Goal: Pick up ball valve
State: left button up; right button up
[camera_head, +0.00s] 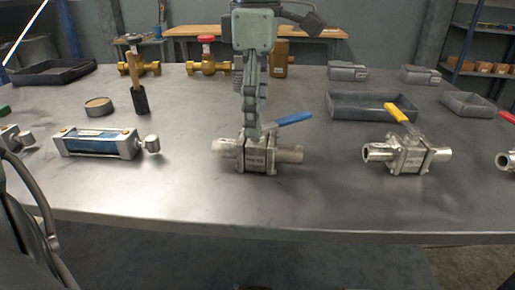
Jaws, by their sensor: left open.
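A steel ball valve with a blue lever handle (258,155) lies on the grey metal table in the middle of the head view. My left gripper (255,130) points straight down over it, seen edge-on, with its fingertips at the top of the valve body. It is open; whether the fingers touch the valve is hard to tell. The blue handle sticks out to the right of the fingers. A second ball valve with a yellow handle (408,155) lies to the right, and another with a red handle (507,160) is cut off at the right edge.
A blue cylinder (97,143) lies to the left, with a round tin (99,106) and a hammer-like tool (138,95) behind it. Brass valves (208,62) stand at the back. Dark trays (372,106) sit back right. The table's front strip is clear.

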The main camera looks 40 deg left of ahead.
aim_at(257, 149)
pick_arm(q)
notch_tip(257, 149, down, 4)
jog(key=shift+w+f, duration=0.1)
jog(key=shift+w, duration=0.05)
grip_shut()
dwell(0.5)
